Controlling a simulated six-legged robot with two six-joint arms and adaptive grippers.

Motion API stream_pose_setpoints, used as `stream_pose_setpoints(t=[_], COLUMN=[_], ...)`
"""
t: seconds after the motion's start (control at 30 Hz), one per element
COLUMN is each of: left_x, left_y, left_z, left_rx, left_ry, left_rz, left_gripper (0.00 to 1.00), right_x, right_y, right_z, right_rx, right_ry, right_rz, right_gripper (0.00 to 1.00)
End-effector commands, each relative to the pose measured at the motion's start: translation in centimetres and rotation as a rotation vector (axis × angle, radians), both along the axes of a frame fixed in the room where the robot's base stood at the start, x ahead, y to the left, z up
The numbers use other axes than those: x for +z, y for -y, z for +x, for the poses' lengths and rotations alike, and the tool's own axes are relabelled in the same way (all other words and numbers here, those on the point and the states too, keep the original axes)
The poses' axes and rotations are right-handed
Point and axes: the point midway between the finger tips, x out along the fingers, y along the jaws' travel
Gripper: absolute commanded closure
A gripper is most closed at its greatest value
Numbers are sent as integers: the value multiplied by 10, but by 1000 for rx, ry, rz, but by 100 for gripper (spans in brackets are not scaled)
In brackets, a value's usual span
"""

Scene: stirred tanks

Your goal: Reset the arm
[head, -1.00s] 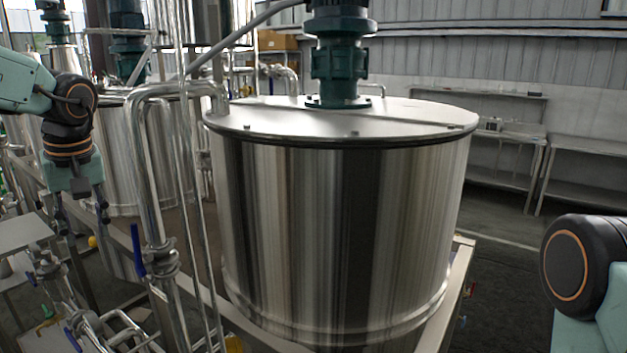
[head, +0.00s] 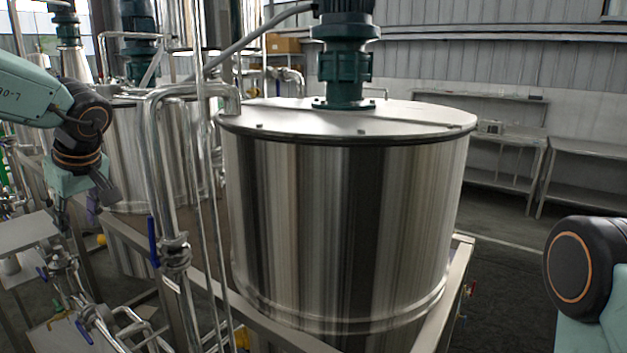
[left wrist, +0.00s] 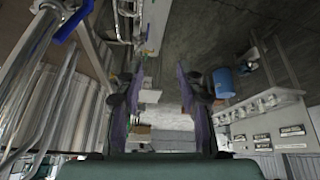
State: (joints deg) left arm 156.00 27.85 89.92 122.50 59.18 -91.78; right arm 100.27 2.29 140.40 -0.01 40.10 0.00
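My left arm comes in from the left in the head view. Its left gripper (head: 80,212) hangs beside the pipework, left of the big steel tank (head: 335,220). In the left wrist view the left gripper (left wrist: 160,75) has its two dark purplish fingers spread well apart, with nothing between them. My right gripper is out of view.
A steel pipe with a blue-handled valve (head: 174,248) stands close to the right of my left gripper. A second steel tank (head: 135,165) is behind it. Steel tables (head: 590,148) stand along the far wall. The wrist view shows a blue drum (left wrist: 223,82) and a control panel (left wrist: 265,125).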

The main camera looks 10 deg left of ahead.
Motion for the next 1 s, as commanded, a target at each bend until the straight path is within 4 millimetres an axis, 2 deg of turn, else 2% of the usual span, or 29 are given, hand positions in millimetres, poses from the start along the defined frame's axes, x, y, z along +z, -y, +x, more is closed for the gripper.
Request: stream_pose_setpoints(t=[0.13, 0.27, 0.37, 0.47, 0.63, 0.77, 0.8, 0.87, 1.0], left_x=[-14, -42, -72, -110, -195, -269, -291, -323, -396], left_y=[-12, -12, -4, 12, 53, 93, 105, 123, 162], left_z=[5, 13, 20, 26, 27, 12, 5, -8, -47], left_rx=[41, 14, -45, -135, -332, -499, -546, -614, -762], left_ry=[83, 152, 199, 235, 263, 246, 234, 212, 141], left_rz=[165, 289, 360, 404, 406, 351, 328, 289, 185], left_gripper=[63, 63, 63, 63, 63, 63, 63, 63, 63], right_x=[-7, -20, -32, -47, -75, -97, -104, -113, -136], right_y=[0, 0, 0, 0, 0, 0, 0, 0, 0], right_z=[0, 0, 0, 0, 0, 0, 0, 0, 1], right_rx=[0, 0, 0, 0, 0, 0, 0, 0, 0], right_ry=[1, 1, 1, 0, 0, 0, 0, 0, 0], right_rz=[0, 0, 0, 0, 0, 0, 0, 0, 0], right_gripper=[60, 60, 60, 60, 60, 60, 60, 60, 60])
